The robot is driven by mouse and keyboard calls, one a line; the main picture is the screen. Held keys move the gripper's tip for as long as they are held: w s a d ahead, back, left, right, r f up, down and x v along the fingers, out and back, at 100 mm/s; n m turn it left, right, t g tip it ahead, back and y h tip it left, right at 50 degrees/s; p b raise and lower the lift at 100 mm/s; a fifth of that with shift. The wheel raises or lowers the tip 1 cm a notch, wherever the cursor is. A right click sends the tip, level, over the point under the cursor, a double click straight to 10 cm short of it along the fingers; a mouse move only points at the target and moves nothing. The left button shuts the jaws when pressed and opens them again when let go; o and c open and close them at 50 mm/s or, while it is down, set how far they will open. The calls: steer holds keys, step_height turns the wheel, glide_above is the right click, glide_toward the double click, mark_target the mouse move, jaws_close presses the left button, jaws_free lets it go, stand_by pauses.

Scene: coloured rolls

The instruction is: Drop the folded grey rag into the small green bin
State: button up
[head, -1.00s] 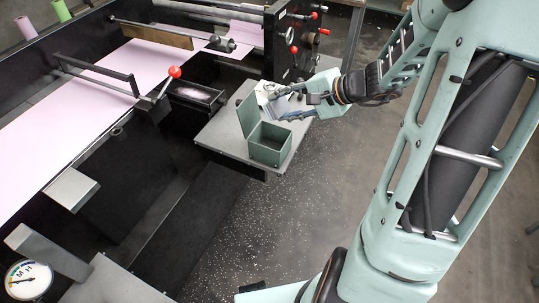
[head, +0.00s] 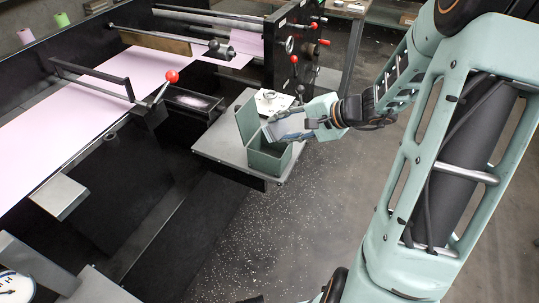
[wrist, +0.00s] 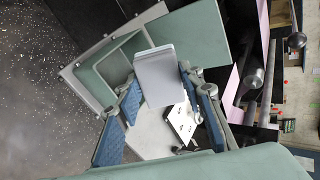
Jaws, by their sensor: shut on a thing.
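The folded grey rag (head: 289,126) is pale and flat, and it tilts above the small green bin (head: 268,160). My gripper (head: 285,131) is shut on the rag. In the wrist view the rag (wrist: 162,75) is between the two blue-padded fingers of my gripper (wrist: 160,82), and its far end overlaps the rim of the bin (wrist: 92,77). The bin's lid (wrist: 195,42) stands open; it is upright in the head view (head: 247,122). Part of the bin's opening is hidden by the rag and fingers.
The bin stands at the front of a grey side table (head: 220,141). A white plate with a metal fitting (head: 272,101) is behind it. A black machine with a pink sheet (head: 90,98) and a red-knobbed lever (head: 171,77) is to the left. Open speckled floor lies in front.

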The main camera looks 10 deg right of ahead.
steer(key=o, duration=1.1)
steer(key=v, duration=1.2)
steer(key=shift+r, duration=0.1)
